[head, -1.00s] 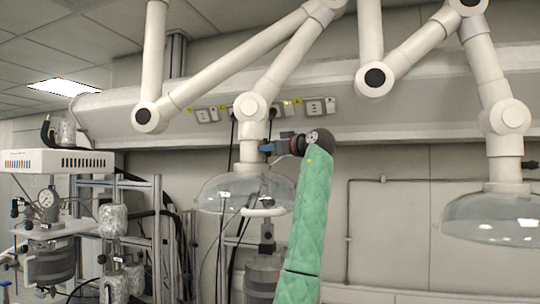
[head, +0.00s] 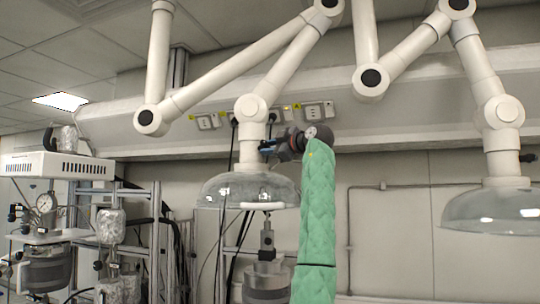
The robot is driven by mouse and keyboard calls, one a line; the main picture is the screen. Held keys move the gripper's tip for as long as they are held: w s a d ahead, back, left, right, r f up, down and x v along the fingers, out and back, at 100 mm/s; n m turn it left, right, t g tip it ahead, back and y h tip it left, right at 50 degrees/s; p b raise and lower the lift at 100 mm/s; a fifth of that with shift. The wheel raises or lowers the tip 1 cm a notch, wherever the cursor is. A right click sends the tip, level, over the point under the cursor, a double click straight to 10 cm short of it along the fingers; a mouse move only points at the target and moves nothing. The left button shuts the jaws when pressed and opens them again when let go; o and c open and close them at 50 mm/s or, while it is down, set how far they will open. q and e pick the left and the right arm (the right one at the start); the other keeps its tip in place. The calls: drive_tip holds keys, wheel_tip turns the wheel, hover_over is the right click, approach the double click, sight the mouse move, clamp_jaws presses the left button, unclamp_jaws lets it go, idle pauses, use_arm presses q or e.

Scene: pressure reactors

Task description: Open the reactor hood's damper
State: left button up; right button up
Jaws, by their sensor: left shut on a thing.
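The reactor hood is a clear dome (head: 230,190) hanging from a jointed cream extraction arm, above a reactor (head: 266,278). Its pale vertical neck (head: 249,150) rises from the dome. My left arm, in a green quilted sleeve, reaches up at the right of the dome. My left gripper (head: 270,148), dark with blue parts, is at the right side of the neck, just above the dome. It is shut on the damper handle there. The handle is hidden by the fingers, so its angle cannot be told. My right gripper is not in view.
A second hood (head: 495,212) hangs at the right, with a small dark knob (head: 527,158) beside its neck. Cream arm tubes cross overhead. A white box (head: 58,166) and racks of reactor gear stand at the left.

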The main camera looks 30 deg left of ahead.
use_arm(q)
drive_tip(key=n+b, duration=0.1)
drive_tip(key=n, duration=0.1)
drive_tip(key=shift+n, duration=0.4)
drive_tip(key=shift+n+b, duration=0.4)
drive_tip(key=shift+n, duration=1.7)
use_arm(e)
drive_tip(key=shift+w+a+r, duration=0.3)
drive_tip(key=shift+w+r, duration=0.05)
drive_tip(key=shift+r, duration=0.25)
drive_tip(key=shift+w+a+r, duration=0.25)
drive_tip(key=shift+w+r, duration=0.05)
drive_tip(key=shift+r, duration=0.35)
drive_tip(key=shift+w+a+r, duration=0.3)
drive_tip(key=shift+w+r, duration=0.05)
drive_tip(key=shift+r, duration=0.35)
use_arm(q)
drive_tip(key=o, duration=0.8)
drive_tip(key=shift+o, duration=0.2)
drive_tip(key=shift+d, duration=0.1)
